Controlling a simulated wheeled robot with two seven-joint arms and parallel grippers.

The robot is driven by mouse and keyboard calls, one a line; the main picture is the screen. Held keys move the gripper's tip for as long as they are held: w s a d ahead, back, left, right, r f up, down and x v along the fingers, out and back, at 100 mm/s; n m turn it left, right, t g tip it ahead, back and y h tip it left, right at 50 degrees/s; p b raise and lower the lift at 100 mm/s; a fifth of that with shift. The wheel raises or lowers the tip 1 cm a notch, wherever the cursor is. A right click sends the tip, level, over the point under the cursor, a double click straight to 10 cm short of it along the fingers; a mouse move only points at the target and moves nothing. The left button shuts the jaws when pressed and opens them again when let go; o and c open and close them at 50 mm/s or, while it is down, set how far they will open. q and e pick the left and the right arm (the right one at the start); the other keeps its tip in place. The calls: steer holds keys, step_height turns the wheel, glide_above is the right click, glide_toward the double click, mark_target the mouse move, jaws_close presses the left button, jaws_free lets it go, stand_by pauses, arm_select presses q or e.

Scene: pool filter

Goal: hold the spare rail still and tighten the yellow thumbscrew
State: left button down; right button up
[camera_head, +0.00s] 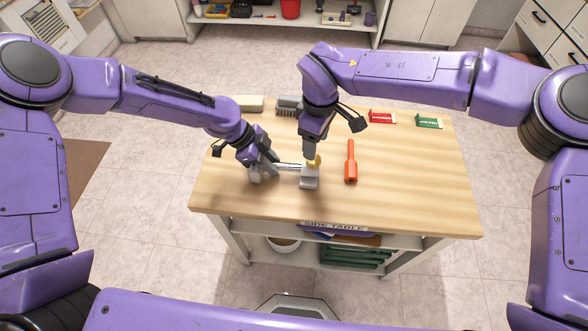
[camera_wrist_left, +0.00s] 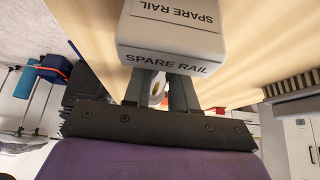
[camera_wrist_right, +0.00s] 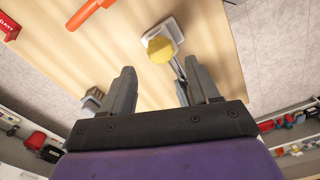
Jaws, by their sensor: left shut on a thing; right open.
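The spare rail lies on the wooden table, with a pale block (camera_head: 256,176) at its left end, a thin bar (camera_head: 288,167) and a grey-white block (camera_head: 309,183) at its right end. The yellow thumbscrew (camera_head: 316,160) sits on the right block. My left gripper (camera_head: 264,164) is shut on the rail's left end; its wrist view shows the block labelled SPARE RAIL (camera_wrist_left: 168,58) at the fingers. My right gripper (camera_head: 310,150) points down just above the thumbscrew. In its wrist view the open fingers (camera_wrist_right: 156,76) are empty, and the thumbscrew (camera_wrist_right: 160,49) lies beyond the tips.
An orange-red screwdriver-like tool (camera_head: 350,162) lies right of the rail. A red box (camera_head: 382,117) and a green box (camera_head: 429,121) stand at the back right. The table's front right is clear.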

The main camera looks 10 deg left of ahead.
arm_select(q)
steer(key=shift+f, duration=0.1)
arm_select(e)
step_height(320, 180, up, 12)
stand_by(0.5)
arm_select(q)
steer(key=c, duration=0.8)
jaws_free()
steer(key=shift+c, duration=0.2)
steer(key=v, duration=1.2)
steer(key=shift+w, duration=0.1)
